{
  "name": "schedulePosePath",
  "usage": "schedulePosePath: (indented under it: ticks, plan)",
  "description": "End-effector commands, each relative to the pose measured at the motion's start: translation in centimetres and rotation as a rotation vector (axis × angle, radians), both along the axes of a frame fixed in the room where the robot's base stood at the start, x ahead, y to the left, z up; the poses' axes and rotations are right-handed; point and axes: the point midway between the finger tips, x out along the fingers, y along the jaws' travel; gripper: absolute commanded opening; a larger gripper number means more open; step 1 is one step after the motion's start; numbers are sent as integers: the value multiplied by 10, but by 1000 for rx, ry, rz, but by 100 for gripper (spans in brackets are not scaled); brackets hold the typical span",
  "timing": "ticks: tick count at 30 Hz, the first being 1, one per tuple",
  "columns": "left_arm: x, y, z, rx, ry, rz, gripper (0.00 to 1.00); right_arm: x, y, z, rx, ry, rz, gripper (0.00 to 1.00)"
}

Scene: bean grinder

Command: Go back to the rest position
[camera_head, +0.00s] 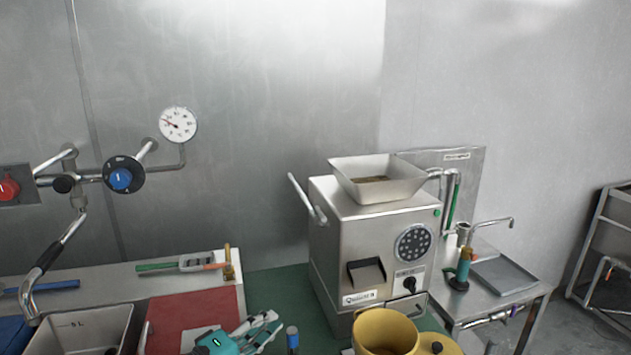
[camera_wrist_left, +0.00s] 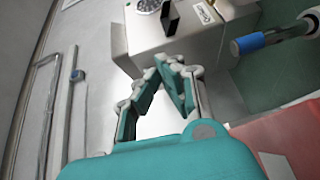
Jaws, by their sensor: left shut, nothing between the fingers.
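My left gripper (camera_head: 276,326), teal with grey finger links, is at the bottom of the head view, in front of the green mat and beside the red board. In the left wrist view the left gripper (camera_wrist_left: 168,68) has its fingertips together with nothing between them. The steel grinder (camera_head: 350,235) stands to the right of it, with beans in its square hopper (camera_head: 378,192). The grinder (camera_wrist_left: 185,45) also shows past the fingertips in the left wrist view. My right gripper is not in view.
A yellow pot (camera_head: 385,332) stands in front of the grinder. A blue-tipped upright (camera_head: 292,338) is just right of the left gripper. The red board (camera_head: 195,315) and a steel bin (camera_head: 85,328) lie left. A tap (camera_head: 50,255) rises at far left.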

Motion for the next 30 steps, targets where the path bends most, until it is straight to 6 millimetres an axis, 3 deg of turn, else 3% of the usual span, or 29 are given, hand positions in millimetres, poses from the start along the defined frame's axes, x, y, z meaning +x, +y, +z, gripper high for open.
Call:
schedulePosePath:
  ticks: [8, 11, 15, 18, 24, 30]
  plan:
    - [-56, -6, -71, 361, 19, -61, 0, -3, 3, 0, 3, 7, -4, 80]
    - [-88, -1, -106, 551, 37, -105, 0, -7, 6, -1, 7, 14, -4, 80]
    - [-150, 18, -157, 871, 87, -199, 0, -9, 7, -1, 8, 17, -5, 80]
    - [-187, 36, -179, 1055, 128, -267, 0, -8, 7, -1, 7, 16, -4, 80]
    - [-245, 69, -202, 1304, 210, -381, 0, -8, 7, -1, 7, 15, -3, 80]
    - [-293, 98, -209, 1477, 294, -481, 0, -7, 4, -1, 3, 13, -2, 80]
